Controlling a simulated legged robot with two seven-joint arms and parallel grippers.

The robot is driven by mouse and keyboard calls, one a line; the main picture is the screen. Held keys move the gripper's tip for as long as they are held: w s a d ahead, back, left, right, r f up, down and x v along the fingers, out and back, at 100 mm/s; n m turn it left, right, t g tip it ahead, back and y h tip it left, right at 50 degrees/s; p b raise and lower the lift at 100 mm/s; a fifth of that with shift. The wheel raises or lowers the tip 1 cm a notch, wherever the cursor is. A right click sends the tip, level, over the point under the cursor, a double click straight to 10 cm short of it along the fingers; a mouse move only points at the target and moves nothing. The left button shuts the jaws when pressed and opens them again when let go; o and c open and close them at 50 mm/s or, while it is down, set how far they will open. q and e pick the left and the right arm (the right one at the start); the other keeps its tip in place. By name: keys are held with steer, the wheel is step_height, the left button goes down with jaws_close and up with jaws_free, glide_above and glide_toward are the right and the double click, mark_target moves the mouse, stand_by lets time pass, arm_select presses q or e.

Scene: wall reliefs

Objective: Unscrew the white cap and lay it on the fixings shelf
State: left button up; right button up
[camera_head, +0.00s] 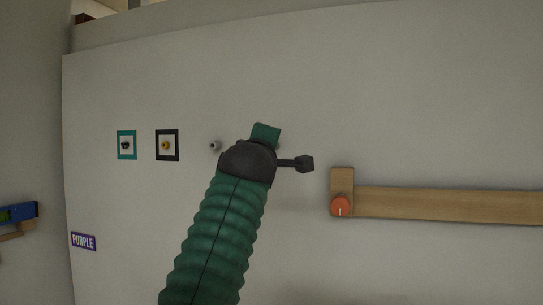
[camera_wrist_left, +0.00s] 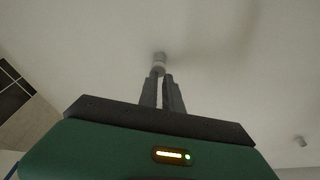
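My left gripper (camera_head: 265,135) is up against the wall in the head view; its fingertips are hidden there. In the left wrist view, the two dark fingers (camera_wrist_left: 162,76) stand with a narrow gap between them. Their tips are right at a small pale, cylinder-shaped fitting (camera_wrist_left: 160,57), which looks like the white cap on its stud. I cannot tell whether they grip it. A second small pale fitting (camera_head: 215,146) sits on the wall left of the gripper in the head view. No right gripper shows. I cannot make out a shelf that is clearly the fixings shelf.
A wooden rail (camera_head: 450,205) with an orange knob (camera_head: 340,206) is at right. A purple label (camera_head: 84,241) is low left, near a blue object (camera_head: 18,212).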

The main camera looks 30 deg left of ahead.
arm_select(q)
steer(key=m+t+h, duration=0.1)
steer(key=m, duration=0.5)
steer(key=m+t+h+b, duration=0.1)
steer(key=m, duration=0.4)
steer(key=m+t+h, duration=0.1)
steer(key=m+h, duration=0.1)
steer(key=m, duration=0.4)
steer(key=shift+s+a+m+b, duration=0.1)
steer(key=shift+a+m+b, duration=0.2)
steer(key=shift+a, duration=0.2)
steer(key=shift+c, duration=0.3)
jaws_close()
steer(key=shift+r, duration=0.1)
steer(key=shift+s+r+t, duration=0.1)
steer(key=shift+t, duration=0.2)
